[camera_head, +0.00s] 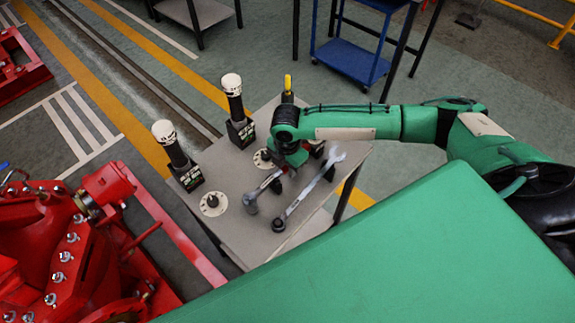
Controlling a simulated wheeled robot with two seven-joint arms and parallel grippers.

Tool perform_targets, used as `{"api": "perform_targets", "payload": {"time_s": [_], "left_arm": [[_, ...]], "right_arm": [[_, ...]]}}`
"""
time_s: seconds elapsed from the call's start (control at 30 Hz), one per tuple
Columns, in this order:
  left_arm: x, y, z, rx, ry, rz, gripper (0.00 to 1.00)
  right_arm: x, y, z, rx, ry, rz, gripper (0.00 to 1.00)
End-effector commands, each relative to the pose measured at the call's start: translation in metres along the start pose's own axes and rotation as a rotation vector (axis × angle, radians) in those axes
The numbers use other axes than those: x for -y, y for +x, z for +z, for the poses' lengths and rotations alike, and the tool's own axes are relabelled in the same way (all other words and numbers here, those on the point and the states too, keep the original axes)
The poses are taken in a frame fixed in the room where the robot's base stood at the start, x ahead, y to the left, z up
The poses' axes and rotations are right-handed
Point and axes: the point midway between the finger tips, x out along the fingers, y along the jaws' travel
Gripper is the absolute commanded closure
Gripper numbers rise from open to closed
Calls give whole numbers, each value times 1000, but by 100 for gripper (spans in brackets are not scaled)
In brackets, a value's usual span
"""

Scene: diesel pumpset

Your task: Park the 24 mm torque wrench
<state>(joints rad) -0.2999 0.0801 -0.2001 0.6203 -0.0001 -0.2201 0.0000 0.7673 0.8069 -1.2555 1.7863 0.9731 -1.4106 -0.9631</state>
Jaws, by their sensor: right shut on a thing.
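My right gripper (279,182) is low over the grey tabletop (232,238), at the end of the green arm that comes in from the right. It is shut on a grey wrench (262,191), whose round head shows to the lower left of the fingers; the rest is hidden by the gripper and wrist. A second, longer grey wrench (309,198) lies slantwise to the right, its open jaw at the upper right. Size marks on both are too small to read. I cannot tell whether the held wrench touches the table. My left gripper is out of view.
Two black tools with white caps (233,92) (165,134) stand in holders along the table's left side. A pale round disc (213,204) lies near the left edge. Red machinery (70,250) is at the lower left. A blue cart (352,60) stands behind.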

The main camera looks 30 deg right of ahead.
Motion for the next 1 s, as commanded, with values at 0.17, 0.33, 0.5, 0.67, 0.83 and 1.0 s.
{"api": "perform_targets", "payload": {"time_s": [0.17, 0.33, 0.5, 0.67, 0.83, 1.0], "left_arm": [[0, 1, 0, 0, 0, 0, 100], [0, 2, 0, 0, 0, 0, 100], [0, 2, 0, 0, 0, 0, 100], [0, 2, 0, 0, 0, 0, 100], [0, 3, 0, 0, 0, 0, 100], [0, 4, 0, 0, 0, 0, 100]], "right_arm": [[-1, 3, 0, -1, 0, 2, 100], [-1, 6, 0, -1, 0, 2, 100], [-1, 8, 0, 0, 0, 2, 66], [0, 8, 0, 0, 0, 1, 50], [1, 9, 0, 0, 0, -2, 50], [0, 0, 0, 1, 0, 0, 50]]}}
